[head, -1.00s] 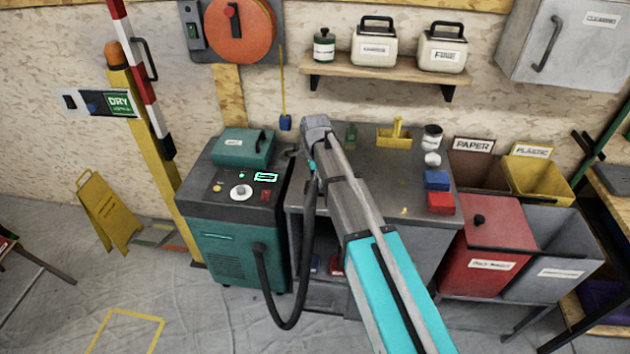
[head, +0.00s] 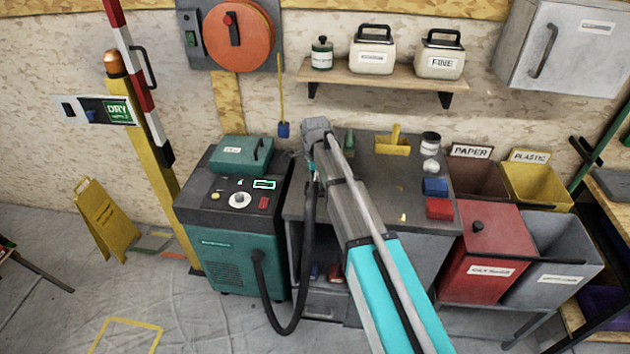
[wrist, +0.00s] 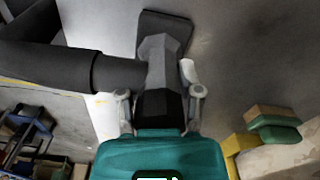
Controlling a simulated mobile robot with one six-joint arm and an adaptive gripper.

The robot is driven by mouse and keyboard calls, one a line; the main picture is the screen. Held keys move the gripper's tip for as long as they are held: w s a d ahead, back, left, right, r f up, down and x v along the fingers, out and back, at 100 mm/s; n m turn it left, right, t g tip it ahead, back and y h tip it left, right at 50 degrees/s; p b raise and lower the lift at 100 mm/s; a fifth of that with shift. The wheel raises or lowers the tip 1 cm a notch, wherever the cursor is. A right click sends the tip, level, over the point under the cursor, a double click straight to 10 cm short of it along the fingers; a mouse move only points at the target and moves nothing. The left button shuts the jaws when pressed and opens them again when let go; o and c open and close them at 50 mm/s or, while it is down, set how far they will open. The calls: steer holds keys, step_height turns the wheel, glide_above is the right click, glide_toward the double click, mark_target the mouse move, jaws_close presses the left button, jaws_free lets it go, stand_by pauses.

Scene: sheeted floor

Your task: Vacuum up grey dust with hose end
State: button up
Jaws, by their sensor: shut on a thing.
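The teal and black vacuum unit (head: 235,255) stands on the floor left of the workbench. Its black hose (head: 308,225) loops from its front up to the end of my arm. In the wrist view my gripper (wrist: 160,100) is shut on the hose end (wrist: 155,62), and the dark hose (wrist: 60,68) runs off left from it. A flat dark nozzle lies at the far end, over a grey surface. In the head view my arm hides most of the gripper and hose end. I cannot make out the grey dust in either view.
The grey workbench (head: 385,175) carries a yellow holder (head: 393,143), a jar (head: 430,142), a blue block (head: 435,187) and a red block (head: 439,208). Bins, including a red one (head: 487,243), stand at its right. A shelf (head: 385,82) hangs above.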

steer(key=shift+w, duration=1.2)
steer(key=shift+w+d, duration=0.15)
steer(key=shift+w, duration=1.8)
steer(key=shift+r, duration=0.1)
step_height(320, 180, up, 6)
steer(key=p, duration=0.6)
step_height(320, 180, up, 3)
steer(key=p, duration=0.3)
